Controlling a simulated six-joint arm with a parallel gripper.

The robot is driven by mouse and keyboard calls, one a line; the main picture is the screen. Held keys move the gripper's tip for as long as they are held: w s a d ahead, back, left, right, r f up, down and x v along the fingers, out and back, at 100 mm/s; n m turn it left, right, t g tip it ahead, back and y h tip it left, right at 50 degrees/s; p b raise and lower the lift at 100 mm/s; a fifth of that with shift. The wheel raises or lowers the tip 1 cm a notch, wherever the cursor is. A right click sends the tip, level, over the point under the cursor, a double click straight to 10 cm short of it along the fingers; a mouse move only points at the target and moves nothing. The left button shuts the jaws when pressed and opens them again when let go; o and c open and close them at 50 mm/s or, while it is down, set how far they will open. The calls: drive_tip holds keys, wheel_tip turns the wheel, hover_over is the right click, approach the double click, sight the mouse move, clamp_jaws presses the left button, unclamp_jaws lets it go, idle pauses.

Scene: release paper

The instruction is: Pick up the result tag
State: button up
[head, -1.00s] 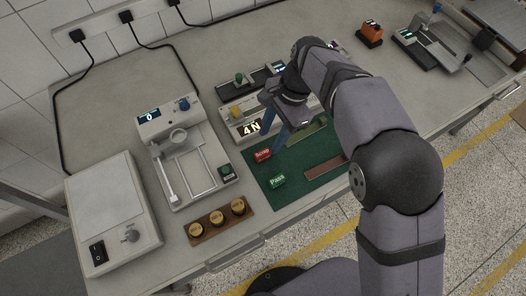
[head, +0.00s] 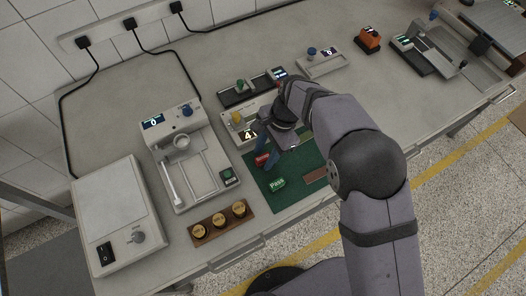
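Two result tags are on the green mat (head: 290,193). The red tag (head: 262,161) reads "Scrap" in the earlier frame and is now partly covered by my gripper. The green tag marked "Pass" (head: 277,184) lies in front of it, apart from the gripper and in clear view. My gripper (head: 266,157) points down with its blue fingers right at the red tag. The picture is too small to tell whether the fingers have closed on it.
A white device (head: 118,215) is at far left. A device with a display (head: 240,134) stands close behind the gripper.

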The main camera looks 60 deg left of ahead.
clamp_jaws()
drive_tip(key=shift+r, duration=0.15)
